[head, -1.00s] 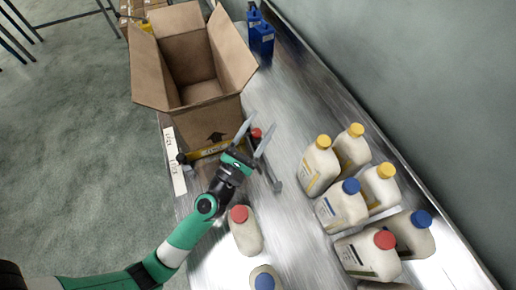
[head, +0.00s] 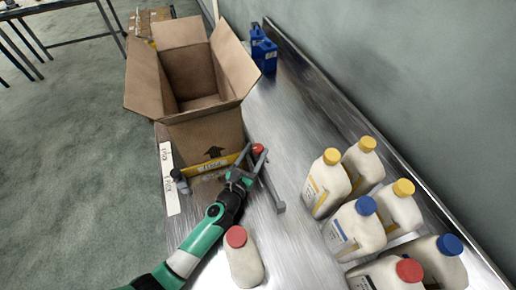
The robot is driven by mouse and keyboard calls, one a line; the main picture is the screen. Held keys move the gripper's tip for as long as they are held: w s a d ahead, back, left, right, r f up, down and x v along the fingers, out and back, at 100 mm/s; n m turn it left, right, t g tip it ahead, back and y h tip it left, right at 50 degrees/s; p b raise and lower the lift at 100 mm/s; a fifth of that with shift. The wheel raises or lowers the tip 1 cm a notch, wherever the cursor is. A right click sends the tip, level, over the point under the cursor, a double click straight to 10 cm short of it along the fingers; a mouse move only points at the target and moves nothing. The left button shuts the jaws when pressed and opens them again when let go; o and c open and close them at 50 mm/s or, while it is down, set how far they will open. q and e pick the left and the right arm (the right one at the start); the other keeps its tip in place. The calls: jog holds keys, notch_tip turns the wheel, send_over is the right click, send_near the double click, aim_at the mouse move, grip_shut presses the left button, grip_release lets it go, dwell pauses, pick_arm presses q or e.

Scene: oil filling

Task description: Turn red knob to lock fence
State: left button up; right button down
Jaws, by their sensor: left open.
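The red knob (head: 257,149) sits at the right end of the yellow fence bar (head: 205,167), by the front of the open cardboard box. A grey metal bracket (head: 274,197) runs forward from the knob area over the table. My left gripper (head: 252,158) is open, with its two fingers close to the knob, one on each side as seen from above. I cannot tell whether they touch it. Part of the knob and the bar end is hidden by the fingers. My right gripper is not in view.
The open cardboard box (head: 203,135) stands behind the bar. A white bottle with a red cap (head: 244,262) is close to my left arm. Several capped bottles (head: 357,222) stand at the right. Blue containers (head: 263,52) are at the back. The middle of the metal table is clear.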

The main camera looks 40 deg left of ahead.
pick_arm(q)
jog(key=shift+x, duration=1.2)
grip_shut()
jog(key=shift+r+h, duration=0.1)
jog(key=shift+h, duration=0.2)
jog(key=m+h+p, duration=0.1)
jog(key=p, duration=0.1)
jog(key=m+t+h+p, duration=0.1)
jog(key=h, duration=0.1)
jog(key=shift+a+r+p, duration=0.15)
jog(key=shift+p, duration=0.2)
jog(key=shift+m+h, duration=0.6)
jog(key=shift+f+m+h+p, duration=0.3)
jog(key=shift+m+h, duration=0.4)
jog(key=shift+h, duration=0.4)
